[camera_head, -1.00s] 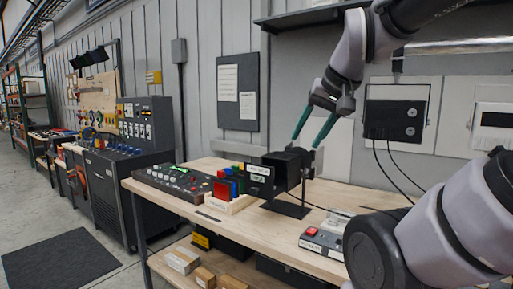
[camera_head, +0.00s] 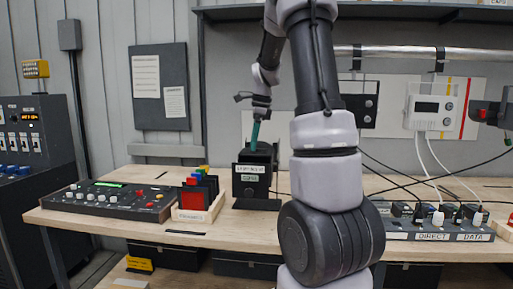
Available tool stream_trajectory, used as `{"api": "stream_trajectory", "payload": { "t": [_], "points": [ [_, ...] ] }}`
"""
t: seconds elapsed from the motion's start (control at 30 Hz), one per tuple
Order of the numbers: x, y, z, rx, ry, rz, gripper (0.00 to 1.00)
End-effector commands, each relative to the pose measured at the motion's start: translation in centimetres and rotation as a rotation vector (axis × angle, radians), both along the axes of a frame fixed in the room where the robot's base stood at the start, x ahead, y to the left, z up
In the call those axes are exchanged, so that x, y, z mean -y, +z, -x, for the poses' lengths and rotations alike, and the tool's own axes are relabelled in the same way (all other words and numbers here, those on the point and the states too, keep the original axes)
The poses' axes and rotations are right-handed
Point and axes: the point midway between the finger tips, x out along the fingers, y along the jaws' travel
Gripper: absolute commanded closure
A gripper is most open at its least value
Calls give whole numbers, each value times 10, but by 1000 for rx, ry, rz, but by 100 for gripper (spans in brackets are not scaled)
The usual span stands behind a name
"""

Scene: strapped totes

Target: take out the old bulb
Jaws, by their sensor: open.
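A black lamp housing (camera_head: 252,178) with a white label on its front stands on the wooden workbench (camera_head: 120,222), just left of my arm. My gripper (camera_head: 254,142) points down at the top of the housing, its teal fingers seen edge-on. The fingertips overlap the housing's upper rear edge, and I cannot tell if they touch it. The jaws are open. No bulb shows; the inside of the housing is hidden from this side.
A rack of coloured gel frames (camera_head: 200,197) stands close left of the housing, with a control console (camera_head: 110,200) farther left. A power strip (camera_head: 440,227) with plugs and cables lies at right. A dark shelf (camera_head: 400,14) hangs above. My arm blocks the bench middle.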

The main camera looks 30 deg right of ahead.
Motion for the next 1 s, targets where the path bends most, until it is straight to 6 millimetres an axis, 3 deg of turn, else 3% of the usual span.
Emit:
{"api": "stream_trajectory", "payload": {
  "t": [0.1,0.27,0.8,1.0],
  "points": [
    [16,-20,-14,-56,-117,-7,34],
    [22,-32,-20,-81,-178,-10,34],
    [11,-116,-27,-82,-178,-10,34],
    [9,-132,-29,-79,-177,-10,34]
  ]
}}
